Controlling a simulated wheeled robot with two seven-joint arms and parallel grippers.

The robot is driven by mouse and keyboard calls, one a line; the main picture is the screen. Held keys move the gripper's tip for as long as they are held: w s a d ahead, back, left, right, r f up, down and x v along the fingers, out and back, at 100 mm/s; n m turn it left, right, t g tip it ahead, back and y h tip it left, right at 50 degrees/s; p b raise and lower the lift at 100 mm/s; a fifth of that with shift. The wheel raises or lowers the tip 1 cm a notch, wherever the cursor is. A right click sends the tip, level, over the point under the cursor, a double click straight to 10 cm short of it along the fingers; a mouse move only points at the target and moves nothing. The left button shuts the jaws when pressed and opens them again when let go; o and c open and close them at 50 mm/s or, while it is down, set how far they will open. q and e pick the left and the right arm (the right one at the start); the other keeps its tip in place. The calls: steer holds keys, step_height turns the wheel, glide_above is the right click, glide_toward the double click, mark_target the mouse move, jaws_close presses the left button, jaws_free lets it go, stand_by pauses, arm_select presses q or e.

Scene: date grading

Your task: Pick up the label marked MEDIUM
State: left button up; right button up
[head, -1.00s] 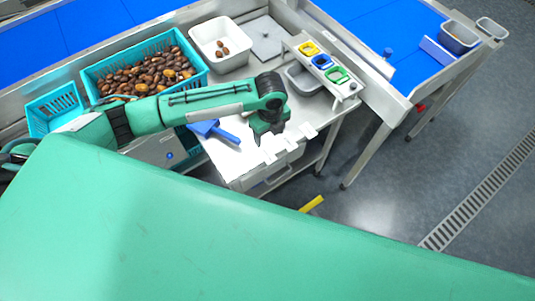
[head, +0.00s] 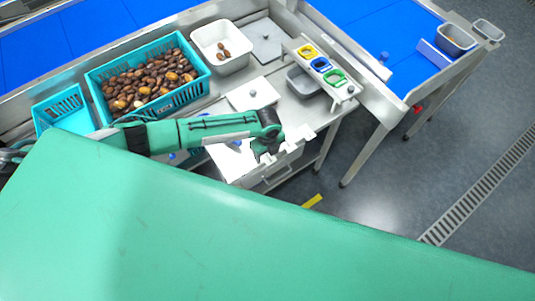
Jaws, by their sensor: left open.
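Several small white labels stand in a row along the front edge of the steel table: a left one (head: 267,158), a middle one (head: 292,143) and a right one (head: 307,132). Their print is too small to read, so I cannot tell which is marked MEDIUM. My left gripper (head: 264,149) points down at the left end of the row, right by the left label. It is open. Its fingertips are small and partly hidden, and I cannot tell whether they touch a label. My right gripper is not in view.
A turquoise crate (head: 205,92) of dates stands behind my left arm, beside a smaller turquoise basket (head: 44,118). A white tub (head: 240,62) holds a few dates. A white board (head: 238,102) with a blue knob lies mid-table. A rack (head: 344,93) holds yellow, blue and green-rimmed cups.

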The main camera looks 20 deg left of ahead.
arm_select(q)
steer(key=shift+f, duration=0.15)
stand_by(0.3)
steer(key=c, duration=1)
steer(key=shift+c, duration=0.2)
